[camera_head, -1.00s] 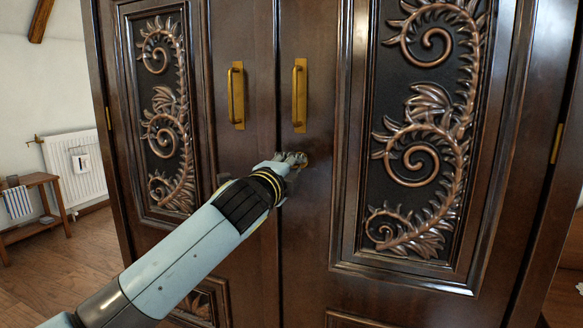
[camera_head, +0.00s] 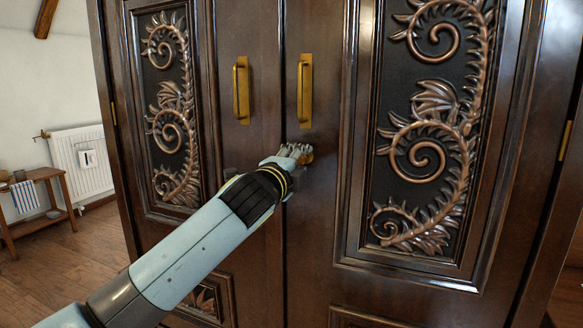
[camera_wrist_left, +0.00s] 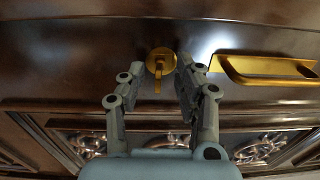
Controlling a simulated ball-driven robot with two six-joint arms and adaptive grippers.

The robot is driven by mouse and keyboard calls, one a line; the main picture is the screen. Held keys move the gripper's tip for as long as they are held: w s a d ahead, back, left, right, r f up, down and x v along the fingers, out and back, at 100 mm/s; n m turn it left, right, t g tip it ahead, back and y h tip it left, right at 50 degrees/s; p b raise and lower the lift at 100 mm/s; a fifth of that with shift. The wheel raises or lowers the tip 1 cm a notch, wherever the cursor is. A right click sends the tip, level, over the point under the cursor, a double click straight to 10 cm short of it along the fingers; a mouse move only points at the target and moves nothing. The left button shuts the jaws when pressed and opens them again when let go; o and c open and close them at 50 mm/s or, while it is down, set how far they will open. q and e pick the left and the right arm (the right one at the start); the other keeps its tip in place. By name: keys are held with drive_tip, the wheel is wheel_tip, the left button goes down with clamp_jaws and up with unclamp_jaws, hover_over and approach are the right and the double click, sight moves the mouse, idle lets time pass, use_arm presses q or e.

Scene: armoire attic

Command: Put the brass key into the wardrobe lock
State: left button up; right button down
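The brass wardrobe lock (camera_wrist_left: 161,61) is a round plate on the dark wooden door, beside a brass handle. The brass key (camera_wrist_left: 157,86) sticks out from the plate towards my left wrist camera, and its far end appears to be in the lock. My left gripper (camera_wrist_left: 158,72) has its two grey fingers apart, one on each side of the key, with gaps between fingers and key. In the head view, the left gripper (camera_head: 295,153) is close to the door below the handles, and hides most of the key and lock. My right gripper is not in view.
Two upright brass handles, left (camera_head: 241,90) and right (camera_head: 305,90), stand just above my left gripper. Carved door panels (camera_head: 430,130) flank them. A radiator (camera_head: 82,163) and small wooden table (camera_head: 38,205) are off to the left, with open floor in front.

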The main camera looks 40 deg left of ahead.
use_arm(q)
drive_tip(key=v, duration=1.1)
drive_tip(key=shift+s, duration=0.2)
drive_tip(key=shift+r, duration=0.1)
drive_tip(key=s+a+f+n+g, duration=0.1)
drive_tip(key=s+f+g, duration=0.15)
drive_tip(key=f, duration=0.95)
drive_tip(key=s+f+n+g, duration=0.1)
drive_tip(key=f+g, duration=0.2)
drive_tip(key=f, duration=0.8)
drive_tip(key=s+f+n+g+h+p, duration=0.1)
drive_tip(key=s+f+g, duration=0.1)
drive_tip(key=s+f, duration=0.55)
drive_tip(key=s+f+n+g, duration=0.2)
drive_tip(key=s+f+g, duration=0.15)
drive_tip(key=f, duration=0.75)
drive_tip(key=s+d+f+n+g, duration=0.1)
drive_tip(key=s+f, duration=0.5)
drive_tip(key=s, duration=0.6)
drive_tip(key=s+d+f+n+g+h, duration=0.1)
drive_tip(key=s+f+n, duration=0.4)
drive_tip(key=s, duration=0.7)
drive_tip(key=s+d+f+n+g+h, duration=0.1)
drive_tip(key=s+d+f+n+g, duration=0.1)
drive_tip(key=s+f+n+g, duration=0.2)
drive_tip(key=s+f, duration=0.3)
drive_tip(key=s, duration=0.5)
drive_tip(key=shift+d+g+p, duration=0.2)
drive_tip(key=shift+g+p, duration=0.1)
drive_tip(key=shift+p, duration=0.05)
